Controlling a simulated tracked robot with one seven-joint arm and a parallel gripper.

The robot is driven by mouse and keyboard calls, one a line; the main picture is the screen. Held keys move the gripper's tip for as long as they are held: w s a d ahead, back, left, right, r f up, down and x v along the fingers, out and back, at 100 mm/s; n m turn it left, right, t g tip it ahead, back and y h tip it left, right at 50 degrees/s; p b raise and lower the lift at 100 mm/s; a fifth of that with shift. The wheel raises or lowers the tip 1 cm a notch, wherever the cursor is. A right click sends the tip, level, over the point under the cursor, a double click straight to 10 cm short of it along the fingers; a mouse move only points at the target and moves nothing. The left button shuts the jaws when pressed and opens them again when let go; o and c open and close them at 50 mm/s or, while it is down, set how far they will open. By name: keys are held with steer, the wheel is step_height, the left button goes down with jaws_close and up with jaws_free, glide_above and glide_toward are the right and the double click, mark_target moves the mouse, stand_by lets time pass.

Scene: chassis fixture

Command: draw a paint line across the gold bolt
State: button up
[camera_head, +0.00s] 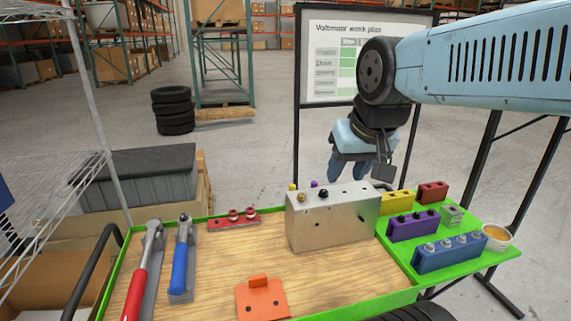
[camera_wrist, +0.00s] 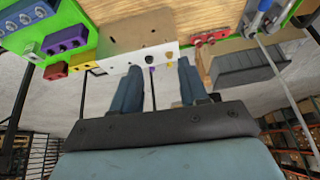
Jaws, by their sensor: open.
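The gold bolt (camera_head: 302,197) sits on the upper left of the grey metal block (camera_head: 340,225), beside a black bolt (camera_head: 323,193). It also shows in the wrist view (camera_wrist: 168,55). A yellow-topped thing (camera_head: 292,187) and a purple-topped thing (camera_head: 313,184) stick up at the block's far edge; their lower parts are hidden in the head view. My gripper (camera_head: 349,177) is open above and behind the block, to the right of the gold bolt. In the wrist view, a thin purple thing (camera_wrist: 152,72) shows between the spread fingers, apparently untouched.
A green-edged wooden table (camera_head: 215,285) holds red and blue wrenches at left, a red rack (camera_head: 234,220) and an orange bracket (camera_head: 262,300). Colored socket blocks (camera_head: 448,253) and a cup (camera_head: 497,236) stand at right. Bare wood lies left of the block.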

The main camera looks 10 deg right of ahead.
steer(key=w+m+g, duration=0.2)
steer(key=w+m, duration=0.3)
steer(key=w, duration=0.6)
steer(key=m+g, duration=0.3)
steer(key=m, duration=0.9)
glide_toward(292, 185)
steer(key=shift+s+f, duration=0.25)
steer(key=shift+f, duration=0.1)
steer(key=shift+w+f, duration=0.4)
steer(key=shift+f, duration=5.05)
jaws_close()
steer(key=shift+r, duration=3.8)
